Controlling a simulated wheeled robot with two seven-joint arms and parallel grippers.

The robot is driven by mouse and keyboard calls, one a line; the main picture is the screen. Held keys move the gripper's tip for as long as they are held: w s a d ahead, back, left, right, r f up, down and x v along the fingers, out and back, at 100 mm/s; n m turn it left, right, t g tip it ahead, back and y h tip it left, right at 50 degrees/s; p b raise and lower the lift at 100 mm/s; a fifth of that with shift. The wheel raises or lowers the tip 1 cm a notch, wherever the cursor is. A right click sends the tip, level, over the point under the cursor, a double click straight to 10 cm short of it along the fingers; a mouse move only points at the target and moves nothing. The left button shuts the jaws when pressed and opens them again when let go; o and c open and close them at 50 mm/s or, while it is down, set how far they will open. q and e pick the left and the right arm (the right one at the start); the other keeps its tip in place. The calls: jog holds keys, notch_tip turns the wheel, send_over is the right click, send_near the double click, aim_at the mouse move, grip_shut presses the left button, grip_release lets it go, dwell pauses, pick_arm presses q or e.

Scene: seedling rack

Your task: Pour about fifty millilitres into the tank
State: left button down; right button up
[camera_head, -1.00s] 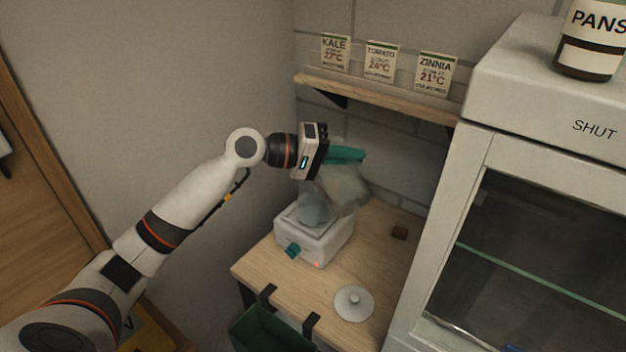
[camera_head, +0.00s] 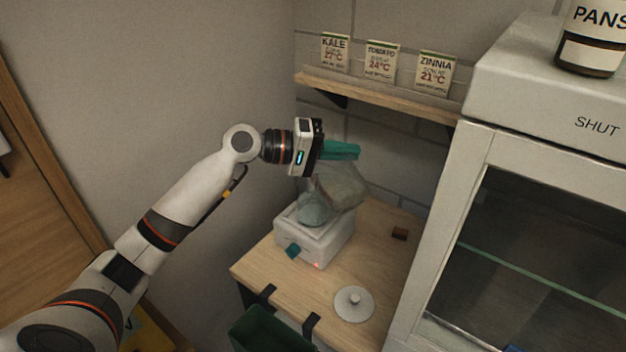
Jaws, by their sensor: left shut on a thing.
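My left gripper (camera_head: 324,150) is shut on the teal handle of a translucent grey jug (camera_head: 342,187). It holds the jug tilted above the wooden bench. The jug's lower left end is over the white tank (camera_head: 326,246), close to a rounded grey-blue shape at the tank's top. I cannot tell whether they touch or whether water is flowing. The tank has a teal knob at its front left and a small red light. A round pale lid (camera_head: 354,305) with a knob lies on the bench in front of the tank. My right gripper is not in view.
A wooden shelf (camera_head: 385,94) with KALE, TOMATO and ZINNIA cards is on the wall above. A white cabinet (camera_head: 462,170) marked SHUT bounds the bench at right. A green bin (camera_head: 268,330) hangs at the front edge.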

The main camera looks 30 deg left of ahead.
aim_at(358, 189)
pick_arm(q)
jog(key=shift+w+a, duration=0.2)
jog(key=shift+a, duration=0.1)
dwell(0.4)
jog(key=shift+s+d+r+m+p, duration=0.1)
jog(key=shift+s+d+m+p, duration=0.1)
jog(key=shift+s+d, duration=0.25)
jog(key=shift+s+d+r+m+p, duration=0.1)
jog(key=shift+s+d+p, duration=0.15)
jog(key=shift+d, duration=0.35)
jog(key=d+f+m+y, duration=0.1)
jog(key=f, duration=0.1)
jog(key=s+d+f+m, duration=0.1)
jog(key=shift+s+d+f+y, duration=0.15)
jog(key=shift+s+f+y, duration=0.05)
jog(key=shift+f+y, duration=0.2)
jog(key=shift+s+d+f+m, duration=0.1)
jog(key=shift+d+f+m, duration=0.05)
jog(key=shift+f+m, duration=0.15)
jog(key=shift+f, duration=0.5)
jog(key=shift+d+r, duration=0.1)
jog(key=shift+m, duration=0.3)
